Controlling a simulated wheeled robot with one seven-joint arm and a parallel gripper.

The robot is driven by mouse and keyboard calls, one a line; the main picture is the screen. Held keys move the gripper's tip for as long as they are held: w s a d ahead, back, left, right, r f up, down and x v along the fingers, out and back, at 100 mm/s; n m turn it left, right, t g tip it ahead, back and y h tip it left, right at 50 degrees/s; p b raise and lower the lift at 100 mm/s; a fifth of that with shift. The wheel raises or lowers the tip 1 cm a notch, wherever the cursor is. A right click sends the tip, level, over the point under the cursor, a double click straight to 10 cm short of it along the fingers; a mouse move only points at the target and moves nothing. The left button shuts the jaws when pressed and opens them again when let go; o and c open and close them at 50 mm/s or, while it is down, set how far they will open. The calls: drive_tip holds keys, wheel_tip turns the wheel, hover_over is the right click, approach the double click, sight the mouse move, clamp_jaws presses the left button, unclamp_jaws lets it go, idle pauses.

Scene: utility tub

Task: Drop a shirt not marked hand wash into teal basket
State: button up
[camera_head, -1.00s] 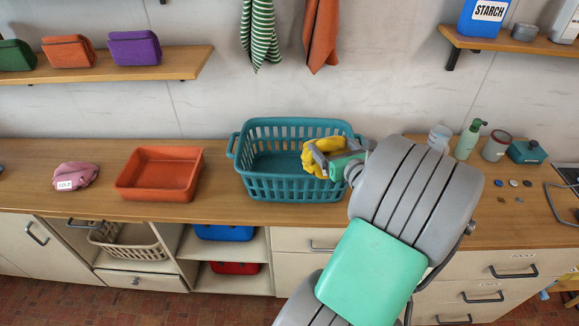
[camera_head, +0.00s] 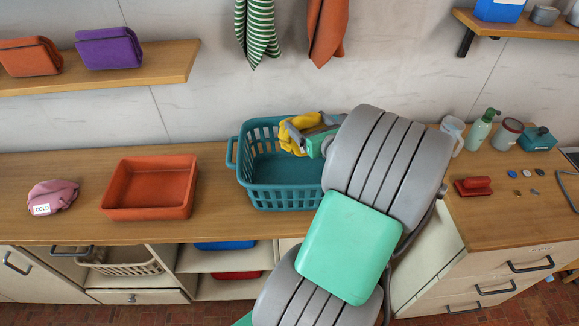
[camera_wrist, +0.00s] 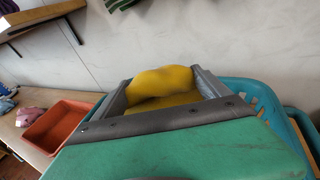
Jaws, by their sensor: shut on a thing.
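A yellow shirt (camera_head: 291,133) is held in my gripper (camera_head: 300,132), which is shut on it. The bunched yellow cloth also shows between the fingers in the wrist view (camera_wrist: 162,84). No label on it can be read. The teal basket (camera_head: 285,198) stands on the wooden counter, and the gripper with the shirt is over its back part, near the rim. The bottom of the basket that shows is bare; my arm hides its right side. A pink shirt (camera_head: 62,192) with a white tag reading "COLD" lies at the far left of the counter.
An empty orange tray (camera_head: 150,212) stands left of the basket. Bottles and jars (camera_head: 482,130), a red brush-like object (camera_head: 473,187) and small discs are on the right. Counter between pink shirt and tray is clear.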

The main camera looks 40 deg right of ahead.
wheel_tip(320, 180, down, 6)
drive_tip(key=b, duration=0.6)
drive_tip(key=shift+s+d+r, duration=0.15)
drive_tip(key=shift+r, duration=0.1)
drive_tip(key=shift+r, duration=0.1)
drive_tip(key=o, duration=1.5)
drive_tip(key=shift+c, duration=0.2)
drive_tip(key=shift+s, duration=0.1)
drive_tip(key=v, duration=0.7)
drive_tip(key=shift+s, duration=0.3)
